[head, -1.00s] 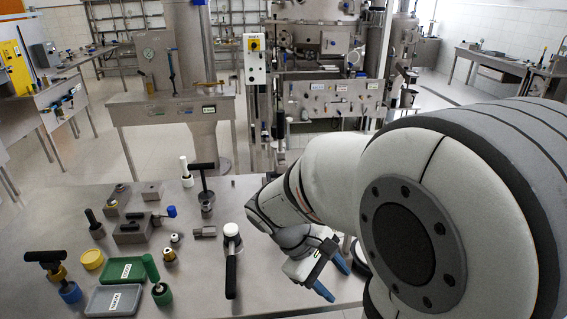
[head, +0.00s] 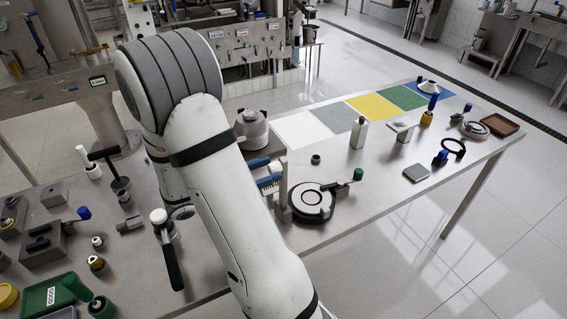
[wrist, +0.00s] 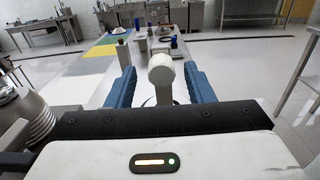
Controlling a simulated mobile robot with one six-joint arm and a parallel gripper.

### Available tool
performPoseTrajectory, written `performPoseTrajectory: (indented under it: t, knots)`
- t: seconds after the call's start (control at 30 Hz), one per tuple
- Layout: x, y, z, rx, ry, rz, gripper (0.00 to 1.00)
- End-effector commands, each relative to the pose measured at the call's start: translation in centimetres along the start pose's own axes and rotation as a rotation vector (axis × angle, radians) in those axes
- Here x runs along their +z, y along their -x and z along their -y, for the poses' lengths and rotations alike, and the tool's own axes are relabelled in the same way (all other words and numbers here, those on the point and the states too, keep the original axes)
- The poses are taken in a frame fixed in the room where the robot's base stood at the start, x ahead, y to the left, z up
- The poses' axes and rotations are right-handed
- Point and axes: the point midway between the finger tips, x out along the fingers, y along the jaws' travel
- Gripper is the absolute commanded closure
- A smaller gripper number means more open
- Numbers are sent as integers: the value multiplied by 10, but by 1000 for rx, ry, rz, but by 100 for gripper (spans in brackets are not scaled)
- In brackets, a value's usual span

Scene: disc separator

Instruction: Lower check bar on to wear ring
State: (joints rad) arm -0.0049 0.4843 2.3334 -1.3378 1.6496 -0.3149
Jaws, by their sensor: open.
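My gripper (head: 268,172) is open, its two blue fingers beside the dark round stand at the middle of the table. In the wrist view a white round-headed post (wrist: 160,69) shows between the open fingers, with gaps on both sides; it may be the check bar's end, but I cannot tell surely. A pale ring (head: 300,200), which looks like the wear ring, lies flat on the dark round stand. My arm and gripper hide the area left of the ring.
A ribbed grey stack (head: 252,130) stands close behind my gripper. A white upright block (head: 358,133) and a small dark nut (head: 315,160) stand beyond the ring.

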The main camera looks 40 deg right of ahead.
Motion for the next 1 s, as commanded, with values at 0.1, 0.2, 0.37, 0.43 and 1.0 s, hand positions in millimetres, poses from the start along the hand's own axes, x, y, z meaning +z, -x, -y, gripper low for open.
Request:
performPoseTrajectory:
  t: [0.1,0.2,0.37,0.43,1.0]
  knots:
    - [2,-22,1,-5,2,0,52]
    - [2,-36,1,-4,2,0,52]
    - [1,-50,1,-2,1,-1,52]
    - [0,-53,1,-1,0,-2,52]
    - [0,-54,0,2,0,-1,76]
